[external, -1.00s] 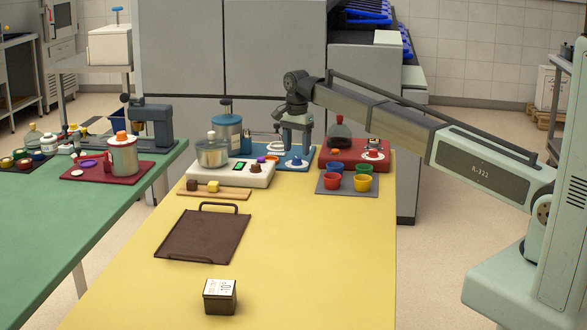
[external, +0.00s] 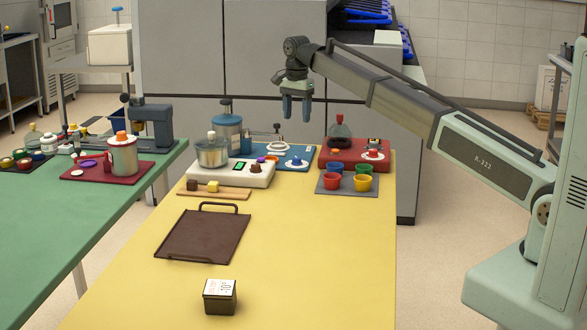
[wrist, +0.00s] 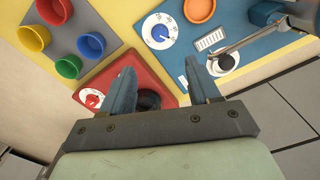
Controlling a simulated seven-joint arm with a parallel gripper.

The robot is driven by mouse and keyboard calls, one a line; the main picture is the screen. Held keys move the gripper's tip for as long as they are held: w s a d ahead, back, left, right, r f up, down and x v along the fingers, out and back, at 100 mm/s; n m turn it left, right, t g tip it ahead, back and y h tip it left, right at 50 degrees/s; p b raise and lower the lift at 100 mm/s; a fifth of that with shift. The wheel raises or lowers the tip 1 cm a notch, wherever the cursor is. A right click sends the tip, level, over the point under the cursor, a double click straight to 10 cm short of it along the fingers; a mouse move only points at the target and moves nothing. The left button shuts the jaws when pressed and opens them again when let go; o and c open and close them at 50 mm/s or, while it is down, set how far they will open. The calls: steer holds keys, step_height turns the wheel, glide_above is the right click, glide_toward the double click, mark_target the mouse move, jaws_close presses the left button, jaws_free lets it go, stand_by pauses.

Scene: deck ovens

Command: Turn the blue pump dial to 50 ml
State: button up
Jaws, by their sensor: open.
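The blue pump dial (external: 295,163) is a blue knob on a white marked disc, on the blue pump base (external: 309,152) at the far end of the yellow table. In the wrist view the dial (wrist: 160,33) shows near the top, beyond the fingertips; its scale numbers are too small to read. My gripper (external: 298,117) points down with open, empty fingers, well above the pump and apart from the dial. In the wrist view my gripper (wrist: 162,78) shows its two fingers spread.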

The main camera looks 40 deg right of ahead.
mark_target(297, 158)
steer(key=shift+s, duration=0.1)
step_height(297, 158, down, 14)
steer(key=n, duration=1.2)
stand_by(0.4)
steer(key=shift+c, duration=0.2)
steer(key=shift+r, duration=0.1)
steer(key=c, duration=1)
steer(key=shift+n, duration=0.8)
